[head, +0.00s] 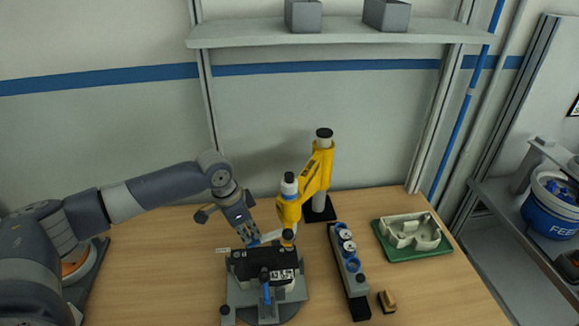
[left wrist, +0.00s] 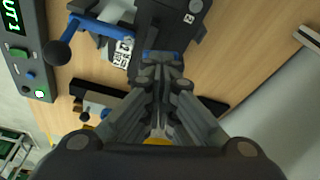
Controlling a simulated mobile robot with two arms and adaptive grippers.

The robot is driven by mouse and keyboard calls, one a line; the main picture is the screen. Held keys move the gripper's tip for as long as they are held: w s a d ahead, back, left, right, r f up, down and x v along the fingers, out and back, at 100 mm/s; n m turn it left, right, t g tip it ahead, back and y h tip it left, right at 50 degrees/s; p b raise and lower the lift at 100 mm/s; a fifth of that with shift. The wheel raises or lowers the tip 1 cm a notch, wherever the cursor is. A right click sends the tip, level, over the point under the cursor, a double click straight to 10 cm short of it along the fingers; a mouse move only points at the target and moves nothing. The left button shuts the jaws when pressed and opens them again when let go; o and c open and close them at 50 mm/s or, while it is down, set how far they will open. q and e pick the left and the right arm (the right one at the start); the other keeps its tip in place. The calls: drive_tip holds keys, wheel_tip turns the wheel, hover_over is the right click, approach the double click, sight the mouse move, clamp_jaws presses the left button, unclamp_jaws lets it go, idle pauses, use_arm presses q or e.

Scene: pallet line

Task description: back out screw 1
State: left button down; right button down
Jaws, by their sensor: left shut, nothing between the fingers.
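My left gripper (head: 248,238) is shut and empty, just above the back left edge of the black unit (head: 250,267) in its grey fixture (head: 240,297). In the left wrist view the closed fingers (left wrist: 160,62) point at a blue part (left wrist: 160,56) by the black unit; I cannot tell whether they touch it. The yellow jointed tool arm (head: 318,168) stands behind, its working end over the unit's back right. I cannot make out screw 1 in either view. My right gripper is not in view.
A dark rail (head: 350,275) with blue and white round parts lies right of the fixture. A green tray (head: 420,247) with a pale housing stands further right, a small brown block (head: 387,301) in front. A control panel with a green display (left wrist: 30,55) shows in the left wrist view.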

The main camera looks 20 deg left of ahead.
use_arm(q)
drive_tip(key=shift+v, duration=1.1)
drive_tip(key=shift+w+d+r, duration=0.1)
drive_tip(key=shift+w+r, duration=0.2)
drive_tip(key=shift+r, duration=0.6)
drive_tip(key=shift+w+d+v, duration=0.1)
drive_tip(key=shift+v, duration=0.6)
drive_tip(key=shift+w+d+v, duration=0.1)
drive_tip(key=shift+w+v, duration=0.05)
drive_tip(key=shift+v, duration=0.6)
